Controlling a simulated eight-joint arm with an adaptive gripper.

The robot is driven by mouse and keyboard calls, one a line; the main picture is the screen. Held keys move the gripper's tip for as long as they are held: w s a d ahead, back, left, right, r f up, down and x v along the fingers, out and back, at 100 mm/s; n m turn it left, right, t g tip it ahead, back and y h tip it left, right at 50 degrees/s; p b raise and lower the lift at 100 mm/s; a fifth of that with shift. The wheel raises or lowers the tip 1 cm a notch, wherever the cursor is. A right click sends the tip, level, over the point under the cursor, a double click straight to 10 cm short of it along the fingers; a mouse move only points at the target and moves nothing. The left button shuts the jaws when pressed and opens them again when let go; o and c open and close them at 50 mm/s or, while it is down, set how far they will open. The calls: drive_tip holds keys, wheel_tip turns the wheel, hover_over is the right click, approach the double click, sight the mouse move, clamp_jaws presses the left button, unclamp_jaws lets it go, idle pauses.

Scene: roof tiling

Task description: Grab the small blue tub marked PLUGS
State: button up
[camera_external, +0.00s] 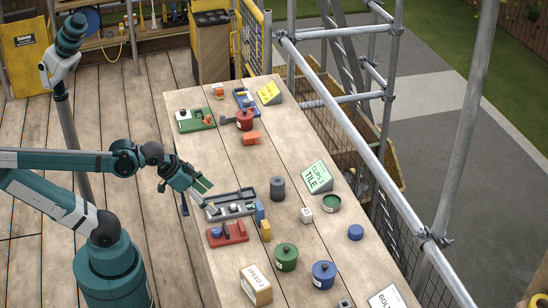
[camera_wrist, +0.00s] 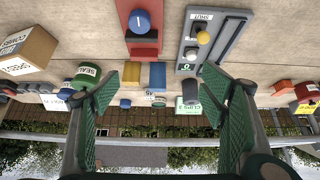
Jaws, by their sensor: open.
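A small, low blue tub (camera_external: 355,232) stands on the right part of the plank table in the external view; no PLUGS marking is readable on it. A small blue shape (camera_wrist: 125,102) in the wrist view may be the same tub. A larger blue lidded pot (camera_external: 324,274) stands nearer the front; its marking is too small to read. My gripper (camera_external: 205,188) is open and empty, above the left edge of the table near the grey tray, well left of the small tub. In the wrist view its green fingers are spread wide.
Between gripper and tub are the grey tray (camera_external: 231,205), blue block (camera_external: 259,212), yellow block (camera_external: 265,229), dark cylinder (camera_external: 277,188) and white cube (camera_external: 306,215). A green lidded pot (camera_external: 286,257) and red tray (camera_external: 227,234) stand nearer the front. Scaffold rails run along the right.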

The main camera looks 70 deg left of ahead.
drive_tip(key=shift+r, duration=2.4)
drive_tip(key=n+t+h+p, duration=0.3)
drive_tip(key=n+t+p, duration=0.3)
drive_tip(key=n, duration=2.8)
hover_over(322, 270)
drive_tip(key=s+a, duration=0.1)
drive_tip(key=s, duration=0.5)
wheel_tip(322, 270, down, 13)
drive_tip(key=shift+a, duration=0.1)
drive_tip(key=shift+b+x, duration=0.35)
drive_tip(key=shift+x, duration=0.95)
